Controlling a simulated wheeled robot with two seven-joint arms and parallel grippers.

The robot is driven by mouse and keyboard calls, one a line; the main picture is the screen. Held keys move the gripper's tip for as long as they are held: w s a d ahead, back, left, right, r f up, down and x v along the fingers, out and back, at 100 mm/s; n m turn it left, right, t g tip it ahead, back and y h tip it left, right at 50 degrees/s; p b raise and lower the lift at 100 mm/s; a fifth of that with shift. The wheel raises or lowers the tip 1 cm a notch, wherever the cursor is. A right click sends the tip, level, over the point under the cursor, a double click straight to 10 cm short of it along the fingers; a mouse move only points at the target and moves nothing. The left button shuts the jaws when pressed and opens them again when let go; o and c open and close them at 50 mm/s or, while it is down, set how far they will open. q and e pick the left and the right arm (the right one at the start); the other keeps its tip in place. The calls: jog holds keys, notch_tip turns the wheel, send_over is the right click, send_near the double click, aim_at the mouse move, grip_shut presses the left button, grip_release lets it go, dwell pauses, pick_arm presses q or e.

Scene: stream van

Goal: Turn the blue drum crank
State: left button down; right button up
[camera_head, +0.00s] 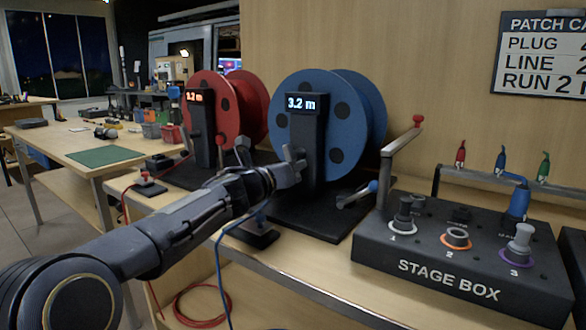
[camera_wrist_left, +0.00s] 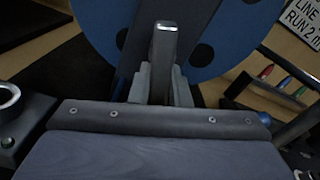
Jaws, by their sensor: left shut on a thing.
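The blue drum (camera_head: 353,110) stands upright on a black base, with a dark post in front whose display (camera_head: 302,103) reads 3.2 m. My left gripper (camera_head: 292,166) is in front of this post, at the lower left of the blue drum. In the left wrist view its fingers (camera_wrist_left: 161,85) are shut on a narrow dark bar with a bright grey end, which looks like the blue drum crank (camera_wrist_left: 165,42). The gripper hides most of the crank in the head view. A short lever with a blue knob (camera_head: 372,186) sits at the base's right. My right gripper is not in view.
A red drum (camera_head: 238,105) with its own display stands left of the blue one. The stage box (camera_head: 465,250) sits at the right, by a grey post with a red knob (camera_head: 418,120). A blue cable (camera_head: 222,255) hangs over the bench's front edge.

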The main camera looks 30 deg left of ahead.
pick_arm(q)
jog(key=c, duration=1.4)
grip_release()
jog(key=shift+o, duration=0.2)
jog(key=s, duration=0.7)
jog(key=shift+s+a+p, duration=0.3)
jog(key=shift+s+p, duration=0.1)
